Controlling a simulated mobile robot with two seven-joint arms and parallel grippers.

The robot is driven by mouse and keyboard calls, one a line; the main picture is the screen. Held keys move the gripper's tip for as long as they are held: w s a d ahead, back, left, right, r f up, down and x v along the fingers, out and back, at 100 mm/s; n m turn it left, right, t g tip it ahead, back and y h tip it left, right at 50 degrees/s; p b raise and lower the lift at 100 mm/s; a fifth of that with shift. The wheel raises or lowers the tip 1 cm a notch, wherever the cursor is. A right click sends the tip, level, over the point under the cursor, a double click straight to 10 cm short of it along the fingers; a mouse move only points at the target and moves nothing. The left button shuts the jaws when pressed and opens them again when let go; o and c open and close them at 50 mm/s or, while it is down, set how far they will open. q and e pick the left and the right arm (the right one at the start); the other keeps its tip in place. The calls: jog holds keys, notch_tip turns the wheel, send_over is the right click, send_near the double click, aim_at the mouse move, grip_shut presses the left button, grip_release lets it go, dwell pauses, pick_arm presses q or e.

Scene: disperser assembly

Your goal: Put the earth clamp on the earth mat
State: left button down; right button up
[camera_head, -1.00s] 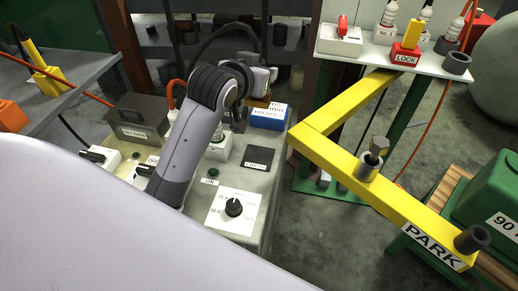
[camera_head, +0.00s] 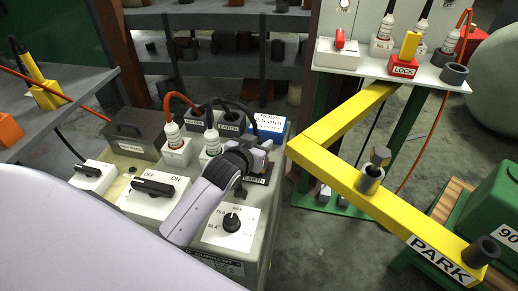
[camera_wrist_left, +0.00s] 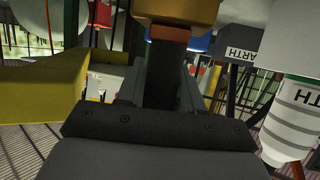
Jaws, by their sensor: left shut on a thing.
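My left gripper (camera_head: 264,151) is low over the black earth mat at the right side of the control box. The mat's EARTH label (camera_head: 257,180) shows just in front of the gripper, and much of the mat is hidden. In the left wrist view, the gripper (camera_wrist_left: 168,75) is shut on what looks like the earth clamp, with a dark stem and an orange-yellow body (camera_wrist_left: 177,12). In the head view the hand hides most of the clamp, so I cannot tell whether it touches the mat. My right gripper is not in view.
White sockets with plugs (camera_head: 174,150) and looping cables stand left of the hand. A blue-sided box (camera_head: 273,127) is behind it. A rotary knob (camera_head: 231,222) is in front. The yellow beam (camera_head: 340,170) runs close on the right.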

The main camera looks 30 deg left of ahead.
pick_arm(q)
jog(key=shift+f, duration=0.65)
jog(key=shift+f, duration=0.1)
jog(key=c, duration=0.7)
grip_release()
jog(key=shift+f, duration=0.1)
jog(key=shift+s, duration=0.15)
jog(key=v, duration=1.1)
jog(key=shift+s+r+p, duration=0.25)
jog(key=shift+s+p, duration=0.1)
